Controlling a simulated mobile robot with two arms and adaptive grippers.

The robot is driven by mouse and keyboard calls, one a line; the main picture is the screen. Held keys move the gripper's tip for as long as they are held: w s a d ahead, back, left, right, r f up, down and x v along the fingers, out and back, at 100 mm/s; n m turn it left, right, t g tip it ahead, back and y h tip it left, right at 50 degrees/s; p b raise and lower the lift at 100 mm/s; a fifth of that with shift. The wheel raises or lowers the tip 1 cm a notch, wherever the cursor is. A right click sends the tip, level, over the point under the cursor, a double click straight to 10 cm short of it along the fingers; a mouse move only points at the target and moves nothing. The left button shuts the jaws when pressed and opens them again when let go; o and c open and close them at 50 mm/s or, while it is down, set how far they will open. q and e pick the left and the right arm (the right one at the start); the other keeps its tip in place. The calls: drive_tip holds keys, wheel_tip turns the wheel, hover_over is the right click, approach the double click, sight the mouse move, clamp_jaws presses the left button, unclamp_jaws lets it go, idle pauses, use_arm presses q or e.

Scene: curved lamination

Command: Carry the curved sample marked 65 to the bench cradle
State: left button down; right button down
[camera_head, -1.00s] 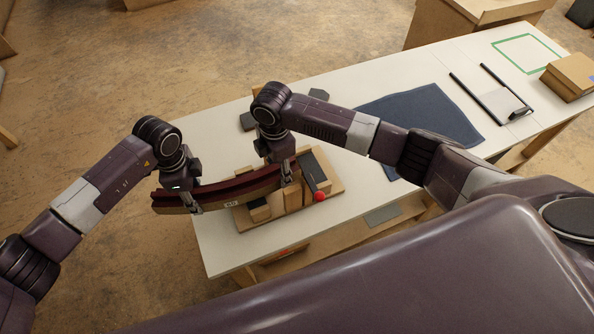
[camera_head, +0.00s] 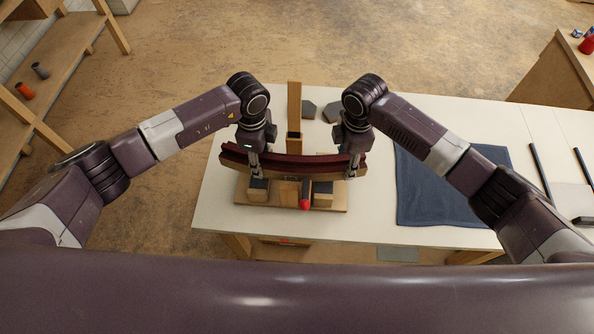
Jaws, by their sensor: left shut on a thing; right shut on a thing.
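The curved sample (camera_head: 303,161), a long dark red bow with a pale wooden layer along its near face, lies across both grippers at the bench cradle. Its number is not readable now. My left gripper (camera_head: 254,170) is shut on its left end. My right gripper (camera_head: 354,169) is shut on its right end. The bench cradle (camera_head: 340,198) is a wooden base with dark-topped blocks and a red knob (camera_head: 305,204) at its near side. The sample is above or at the back of the blocks; I cannot tell whether it touches them.
The white bench (camera_head: 215,205) carries a blue cloth (camera_head: 420,205) right of the cradle. An upright wooden post (camera_head: 294,105) and dark grey pieces (camera_head: 333,111) are behind the sample. Shelving (camera_head: 60,80) stands at far left.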

use_arm(q)
drive_tip(key=shift+a+r, duration=0.1)
drive_tip(key=shift+r, duration=0.15)
use_arm(e)
drive_tip(key=shift+s+d+r, duration=0.1)
drive_tip(key=shift+r, duration=0.15)
use_arm(q)
drive_tip(key=shift+f, duration=0.1)
use_arm(e)
drive_tip(key=shift+f, duration=0.1)
use_arm(q)
drive_tip(key=shift+w+a+f, duration=0.1)
drive_tip(key=shift+a, duration=0.15)
use_arm(e)
drive_tip(key=shift+w+a, duration=0.2)
use_arm(q)
drive_tip(key=shift+d+f+b, duration=0.15)
drive_tip(key=shift+b, duration=0.15)
use_arm(e)
drive_tip(key=shift+s+d+f, duration=0.1)
drive_tip(key=shift+f, duration=0.1)
